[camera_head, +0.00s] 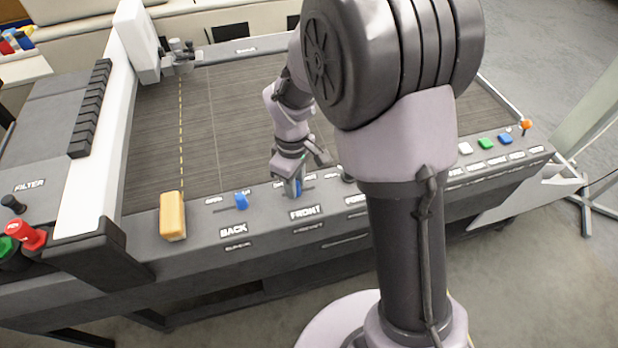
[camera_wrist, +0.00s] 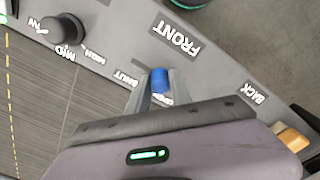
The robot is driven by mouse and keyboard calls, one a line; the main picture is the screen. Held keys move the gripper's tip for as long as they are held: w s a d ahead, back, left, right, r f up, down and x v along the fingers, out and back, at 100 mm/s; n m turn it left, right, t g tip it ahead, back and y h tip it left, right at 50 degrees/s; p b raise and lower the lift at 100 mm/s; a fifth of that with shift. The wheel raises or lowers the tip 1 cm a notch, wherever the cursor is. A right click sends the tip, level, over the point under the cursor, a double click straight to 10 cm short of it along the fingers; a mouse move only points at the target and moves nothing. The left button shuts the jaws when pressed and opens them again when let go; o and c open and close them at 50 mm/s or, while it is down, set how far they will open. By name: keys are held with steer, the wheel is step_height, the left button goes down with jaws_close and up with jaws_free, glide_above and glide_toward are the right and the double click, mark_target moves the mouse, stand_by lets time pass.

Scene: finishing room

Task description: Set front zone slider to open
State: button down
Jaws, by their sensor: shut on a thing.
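The front zone slider has a blue knob (camera_wrist: 160,79), on the panel by the FRONT label (camera_wrist: 175,40). My gripper (camera_wrist: 159,88) reaches down to the panel, with its two fingers shut on the knob from either side. In the head view my gripper (camera_head: 293,186) stands just above the FRONT label (camera_head: 305,212), and a little of the blue knob (camera_head: 299,188) shows beside the fingers. In the wrist view a SHUT label shows left of the fingers. The fingers partly cover another label and the slot, so I cannot tell the exact slider position.
The blue BACK slider knob (camera_head: 241,201) and a yellow block (camera_head: 172,216) lie left of my gripper. A black dial (camera_wrist: 64,29) is on the other side. A red button (camera_head: 28,236) is at far left. The dark slatted bed (camera_head: 225,110) lies behind, clear.

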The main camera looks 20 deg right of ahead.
steer(key=shift+a, duration=1.2)
steer(key=c, duration=1.5)
jaws_free()
steer(key=o, duration=0.4)
steer(key=shift+a, duration=0.2)
steer(key=shift+c, duration=0.2)
steer(key=shift+d, duration=0.1)
step_height(320, 180, up, 18)
steer(key=p, duration=0.6)
steer(key=shift+f, duration=0.25)
